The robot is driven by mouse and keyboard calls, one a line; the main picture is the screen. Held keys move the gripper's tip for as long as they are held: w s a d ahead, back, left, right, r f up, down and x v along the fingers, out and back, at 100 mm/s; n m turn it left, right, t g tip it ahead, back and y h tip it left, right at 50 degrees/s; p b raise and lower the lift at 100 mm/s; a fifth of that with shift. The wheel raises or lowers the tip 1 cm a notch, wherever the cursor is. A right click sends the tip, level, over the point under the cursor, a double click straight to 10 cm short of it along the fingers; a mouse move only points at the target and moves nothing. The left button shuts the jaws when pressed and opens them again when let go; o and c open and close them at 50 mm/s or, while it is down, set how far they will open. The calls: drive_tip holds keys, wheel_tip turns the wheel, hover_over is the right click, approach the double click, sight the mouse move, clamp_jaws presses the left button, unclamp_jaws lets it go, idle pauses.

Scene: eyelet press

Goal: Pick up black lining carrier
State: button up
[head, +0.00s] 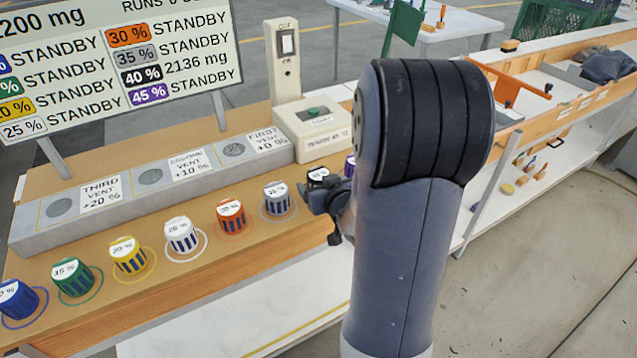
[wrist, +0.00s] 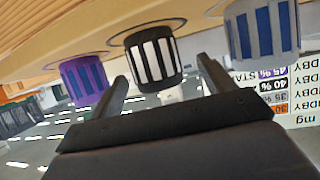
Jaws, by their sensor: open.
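The black lining carrier (wrist: 154,62), a black cylinder with white stripes, hangs down from the top of the tilted wrist view, upright on the wooden bench. In the head view only its white-labelled top and a bit of its side (head: 318,175) show beside my gripper (head: 331,200). In the wrist view my gripper (wrist: 161,72) is open, with one finger on each side of the carrier in the picture. I see gaps on both sides. I cannot tell how far the fingertips reach along it.
The purple carrier (wrist: 84,80) and the grey carrier (wrist: 262,30) flank the black one closely. Orange (head: 231,217), white (head: 181,236), yellow (head: 128,256) and green (head: 73,278) carriers continue the row. A grey vent strip (head: 140,190) and a switch box (head: 312,128) stand behind.

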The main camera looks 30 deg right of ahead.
sight(317, 179)
drive_tip(key=shift+d+x, duration=0.1)
drive_tip(key=shift+x, duration=1.15)
drive_tip(key=shift+d+x, duration=0.15)
drive_tip(key=shift+x, duration=1.05)
drive_tip(key=shift+f, duration=0.1)
drive_tip(key=shift+c, duration=0.4)
drive_tip(key=c, duration=1)
wheel_tip(317, 179, up, 10)
drive_tip(key=p, duration=0.3)
